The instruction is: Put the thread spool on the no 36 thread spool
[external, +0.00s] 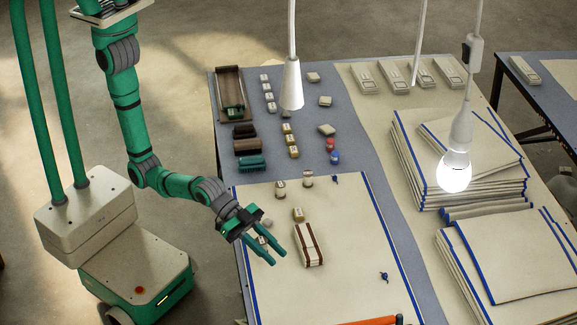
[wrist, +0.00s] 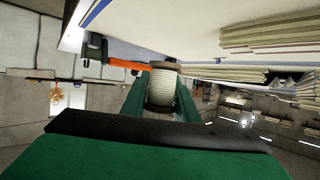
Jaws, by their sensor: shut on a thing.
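My gripper (external: 277,257) reaches over the cream cloth on the table, its green fingers pointing to the lower right. In the wrist view it is shut on a thread spool (wrist: 172,95) with pale ribbed thread and a brown end. In the external view the held spool is mostly hidden between the fingers. Two small pale spools stand farther back on the cloth, a left spool (external: 280,188) and a right spool (external: 308,179).
A cream bundle with brown bands (external: 308,245) lies just right of my fingers. An orange-handled tool (external: 375,321) is at the front edge. Folded cloth stacks (external: 470,160) fill the right side. Small labelled pieces (external: 288,140) line the back left. A lamp (external: 455,172) hangs over the right.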

